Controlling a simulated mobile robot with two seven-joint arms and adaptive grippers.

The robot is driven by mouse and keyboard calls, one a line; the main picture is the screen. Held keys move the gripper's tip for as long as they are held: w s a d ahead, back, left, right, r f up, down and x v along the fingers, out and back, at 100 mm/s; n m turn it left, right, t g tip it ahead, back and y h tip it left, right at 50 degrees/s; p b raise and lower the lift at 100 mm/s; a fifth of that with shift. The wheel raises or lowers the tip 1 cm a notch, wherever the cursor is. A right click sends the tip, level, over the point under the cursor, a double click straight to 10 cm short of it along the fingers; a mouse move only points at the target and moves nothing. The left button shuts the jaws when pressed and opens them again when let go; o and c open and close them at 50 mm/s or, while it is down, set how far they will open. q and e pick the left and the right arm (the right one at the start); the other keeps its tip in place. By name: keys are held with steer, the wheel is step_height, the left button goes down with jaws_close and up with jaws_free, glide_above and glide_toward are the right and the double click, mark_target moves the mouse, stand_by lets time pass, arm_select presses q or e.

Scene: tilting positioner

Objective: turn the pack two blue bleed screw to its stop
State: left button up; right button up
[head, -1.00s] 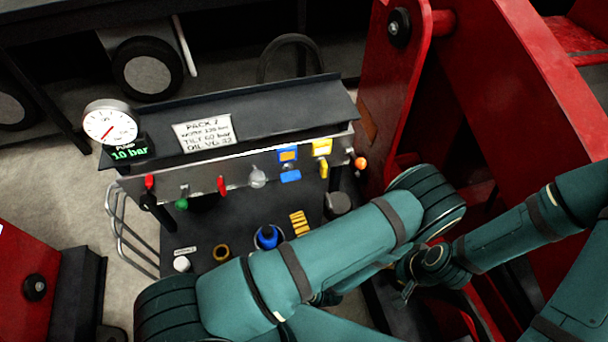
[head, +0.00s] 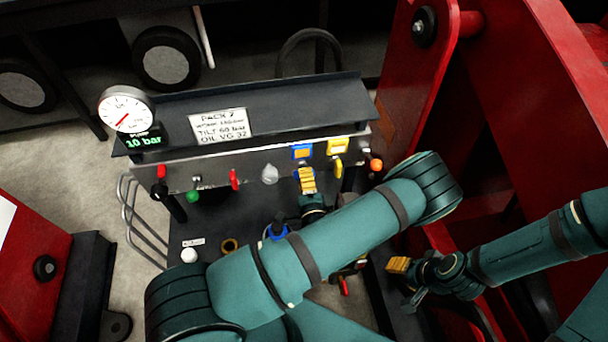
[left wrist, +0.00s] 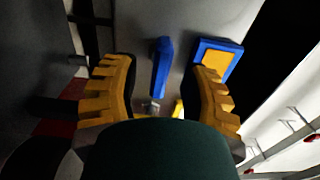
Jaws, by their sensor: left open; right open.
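The pack two panel (head: 205,176) carries a row of coloured handles below its sign (head: 219,125). The blue tag (head: 302,152) is on its right part and also shows in the left wrist view (left wrist: 232,52). My left gripper (head: 306,181) is just below this tag and hides most of the blue bleed screw in the head view. In the left wrist view the blue screw's flat handle (left wrist: 160,68) stands between the open fingers (left wrist: 162,95), with gaps visible on both sides. My right gripper (head: 402,275) is low at the right, away from the panel, open and apparently empty.
A yellow handle (head: 338,168) is close to the right of my left gripper; an orange knob (head: 376,165) is further right. A clear knob (head: 269,174) and red handle (head: 234,179) are left. The gauge display (head: 144,141) reads 10 bar. A red frame (head: 400,75) rises at the right.

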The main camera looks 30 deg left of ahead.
arm_select(q)
steer(key=shift+x, duration=0.95)
jaws_close()
